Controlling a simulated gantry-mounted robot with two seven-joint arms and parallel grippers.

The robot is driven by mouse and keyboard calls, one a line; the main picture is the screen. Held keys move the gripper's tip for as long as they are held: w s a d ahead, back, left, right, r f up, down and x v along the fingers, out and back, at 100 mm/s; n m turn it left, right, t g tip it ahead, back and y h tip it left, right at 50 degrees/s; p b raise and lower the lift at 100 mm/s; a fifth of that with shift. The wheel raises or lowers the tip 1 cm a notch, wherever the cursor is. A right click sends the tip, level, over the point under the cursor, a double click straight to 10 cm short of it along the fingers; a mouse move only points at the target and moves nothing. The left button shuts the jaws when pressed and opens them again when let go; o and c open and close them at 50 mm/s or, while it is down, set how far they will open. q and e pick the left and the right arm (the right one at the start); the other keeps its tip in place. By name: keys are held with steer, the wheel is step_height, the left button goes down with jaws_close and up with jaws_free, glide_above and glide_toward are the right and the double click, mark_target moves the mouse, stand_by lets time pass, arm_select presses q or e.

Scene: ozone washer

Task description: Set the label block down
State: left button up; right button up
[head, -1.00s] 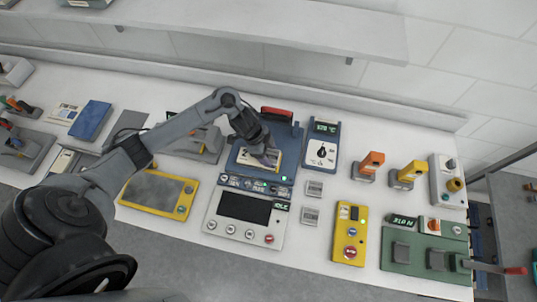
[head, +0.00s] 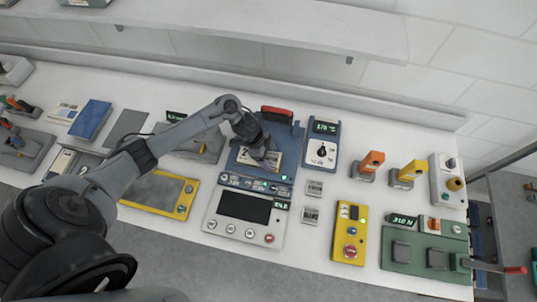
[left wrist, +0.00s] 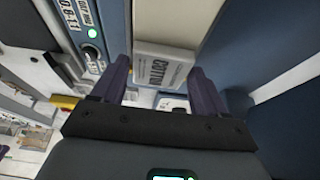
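A pale grey label block (left wrist: 162,66) with dark lettering shows between the two purple fingertips of my left gripper (left wrist: 160,72) in the left wrist view. In the head view my left gripper (head: 264,157) points down over the cream plate (head: 245,157) of the blue machine (head: 233,163). The wrist hides much of the block there, and I cannot tell whether its underside touches the plate. My right gripper is not in view.
Two similar grey blocks (head: 314,187) (head: 311,214) lie on the white bench right of the white control panel (head: 222,235). A blue dial unit (head: 323,157) stands close right of the machine. The red handle (head: 277,112) rises behind the gripper.

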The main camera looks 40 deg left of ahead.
arm_select(q)
steer(key=shift+o, duration=1.4)
steer(key=shift+r, duration=0.1)
